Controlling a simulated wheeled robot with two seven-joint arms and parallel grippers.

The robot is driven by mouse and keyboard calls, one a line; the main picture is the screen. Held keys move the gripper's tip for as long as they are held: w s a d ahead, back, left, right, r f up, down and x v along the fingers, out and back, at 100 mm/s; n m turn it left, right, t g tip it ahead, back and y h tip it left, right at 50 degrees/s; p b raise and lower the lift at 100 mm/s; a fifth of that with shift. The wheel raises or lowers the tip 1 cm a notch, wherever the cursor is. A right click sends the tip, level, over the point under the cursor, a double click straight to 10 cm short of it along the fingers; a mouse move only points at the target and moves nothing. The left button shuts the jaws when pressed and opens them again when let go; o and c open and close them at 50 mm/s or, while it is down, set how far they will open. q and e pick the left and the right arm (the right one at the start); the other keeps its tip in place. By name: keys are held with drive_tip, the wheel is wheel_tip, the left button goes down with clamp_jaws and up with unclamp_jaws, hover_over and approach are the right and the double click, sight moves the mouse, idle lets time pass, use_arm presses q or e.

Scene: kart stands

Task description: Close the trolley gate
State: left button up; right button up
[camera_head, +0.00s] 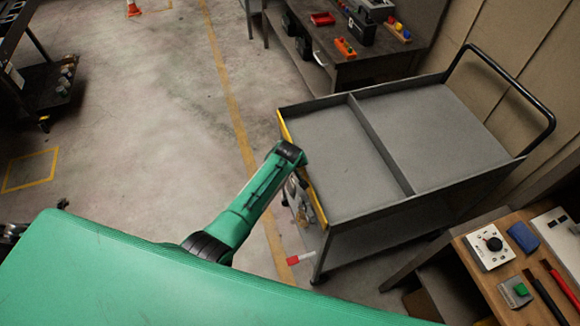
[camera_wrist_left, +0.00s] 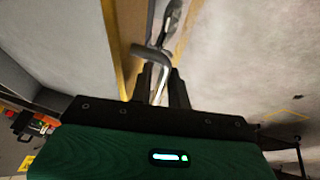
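The grey trolley (camera_head: 425,185) stands at the right in the head view, with a divided top tray and a black push handle. A yellow-edged panel (camera_head: 317,205), apparently the gate, runs along the tray's left end. Its yellow edge (camera_wrist_left: 128,85) also shows in the left wrist view. My left gripper (camera_head: 298,190) is at the outer side of this panel, partly hidden by my green arm. In the left wrist view, a bent metal handle (camera_wrist_left: 150,53) lies at the fingertips of my left gripper (camera_wrist_left: 161,82). I cannot tell whether the fingers grip it. My right gripper is not visible.
A wooden bench (camera_head: 482,280) with devices and tools stands close at the lower right. A dark bench (camera_head: 375,68) with a toolbox and red and orange trays is behind the trolley. A dark cart (camera_head: 45,88) is at the far left.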

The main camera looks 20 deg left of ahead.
use_arm(q)
drive_tip(key=b+v, duration=0.2)
drive_tip(key=v, duration=1.1)
drive_tip(key=shift+r, duration=0.35)
drive_tip(key=shift+d, duration=0.1)
